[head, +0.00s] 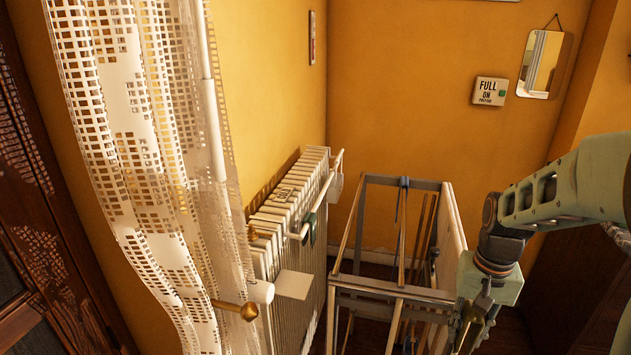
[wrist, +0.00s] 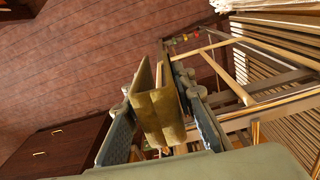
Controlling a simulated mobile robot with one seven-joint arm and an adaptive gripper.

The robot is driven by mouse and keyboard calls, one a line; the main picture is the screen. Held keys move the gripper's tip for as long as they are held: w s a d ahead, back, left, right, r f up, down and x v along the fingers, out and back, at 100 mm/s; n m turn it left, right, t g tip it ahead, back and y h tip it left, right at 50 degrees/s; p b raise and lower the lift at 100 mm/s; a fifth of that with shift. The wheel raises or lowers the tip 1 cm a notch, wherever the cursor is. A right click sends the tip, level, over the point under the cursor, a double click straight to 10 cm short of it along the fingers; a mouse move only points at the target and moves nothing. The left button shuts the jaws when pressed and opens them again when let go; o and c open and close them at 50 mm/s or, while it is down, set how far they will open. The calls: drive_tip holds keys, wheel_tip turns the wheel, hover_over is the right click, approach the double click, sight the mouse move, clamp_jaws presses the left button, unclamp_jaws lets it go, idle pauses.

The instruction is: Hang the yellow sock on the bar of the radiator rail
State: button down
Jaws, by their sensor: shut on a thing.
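My gripper (wrist: 157,98) is shut on the yellow sock (wrist: 160,118), a folded olive-yellow piece between its two fingers in the wrist view. In the head view my gripper (head: 474,318) is at the lower right, beside the right side of the wooden rack; the sock is hard to make out there. The radiator rail's white bar (head: 325,192) runs along the front of the white radiator (head: 290,207), left of my gripper and apart from it. A dark green item (head: 308,230) and a whitish item (head: 335,186) hang at the bar.
A wooden drying rack (head: 390,290) stands between the radiator and my arm; it also shows in the wrist view (wrist: 240,85). A perforated white curtain (head: 140,150) hangs at the left, with a brass-tipped rod end (head: 249,311).

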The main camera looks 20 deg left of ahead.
drive_tip(key=shift+s+a, duration=0.2)
drive_tip(key=shift+s, duration=0.05)
